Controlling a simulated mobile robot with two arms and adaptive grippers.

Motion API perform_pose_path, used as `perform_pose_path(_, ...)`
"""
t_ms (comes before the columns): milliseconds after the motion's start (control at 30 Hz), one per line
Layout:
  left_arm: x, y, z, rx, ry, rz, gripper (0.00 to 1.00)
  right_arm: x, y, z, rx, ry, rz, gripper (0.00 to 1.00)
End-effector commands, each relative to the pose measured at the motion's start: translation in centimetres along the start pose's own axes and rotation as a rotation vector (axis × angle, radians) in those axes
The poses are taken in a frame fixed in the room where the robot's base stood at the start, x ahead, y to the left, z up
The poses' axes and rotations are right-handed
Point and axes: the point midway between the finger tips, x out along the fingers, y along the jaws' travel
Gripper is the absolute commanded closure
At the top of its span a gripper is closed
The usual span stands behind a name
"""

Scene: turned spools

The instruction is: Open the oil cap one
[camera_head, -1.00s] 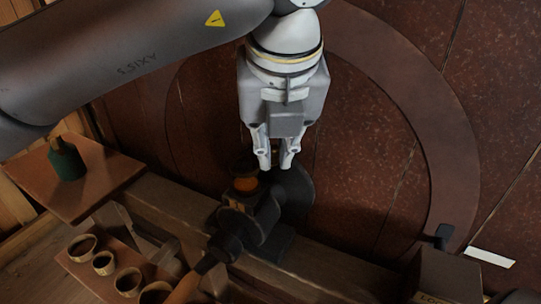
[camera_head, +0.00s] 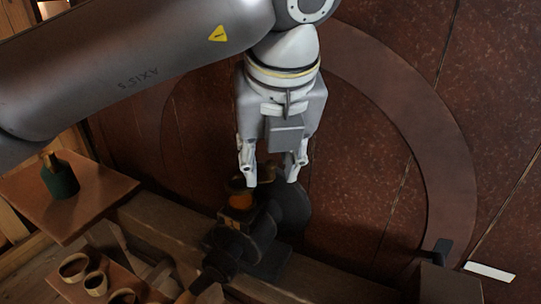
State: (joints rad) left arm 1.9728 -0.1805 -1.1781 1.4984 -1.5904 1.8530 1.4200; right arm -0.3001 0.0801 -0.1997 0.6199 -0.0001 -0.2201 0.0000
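The orange oil cap (camera_head: 240,200) sits on top of the dark lathe headstock (camera_head: 262,228), with a dark ring-like piece above it. My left gripper (camera_head: 271,178) points down just above the headstock, with its two fingers spread apart. The left finger is close to the cap in the picture; I cannot tell if it touches. Nothing shows between the fingers except the dark parts behind. My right gripper is out of view.
A green bottle (camera_head: 60,177) stands on a wooden board (camera_head: 100,198) at the left. Several wooden rings (camera_head: 95,283) lie at the lower left. A wooden beam (camera_head: 165,222) runs under the headstock. A red-brown wall with a large curved band (camera_head: 455,180) is behind.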

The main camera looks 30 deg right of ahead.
Motion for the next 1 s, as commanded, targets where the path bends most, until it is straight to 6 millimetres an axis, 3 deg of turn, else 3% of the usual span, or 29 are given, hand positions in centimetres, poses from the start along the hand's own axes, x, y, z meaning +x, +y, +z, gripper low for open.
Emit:
perform_pose_path(267, -0.9, 0.0, 0.0, 0.001, -0.001, 0.001, 0.64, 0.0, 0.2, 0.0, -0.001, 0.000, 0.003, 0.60)
perform_pose_path(700, -9.5, -0.1, 0.0, -0.001, -0.003, 0.000, 0.64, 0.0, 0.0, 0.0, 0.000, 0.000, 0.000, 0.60)
perform_pose_path(1000, -11.9, 0.0, 0.0, 0.001, 0.001, 0.001, 0.64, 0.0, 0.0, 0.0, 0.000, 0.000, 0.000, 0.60)
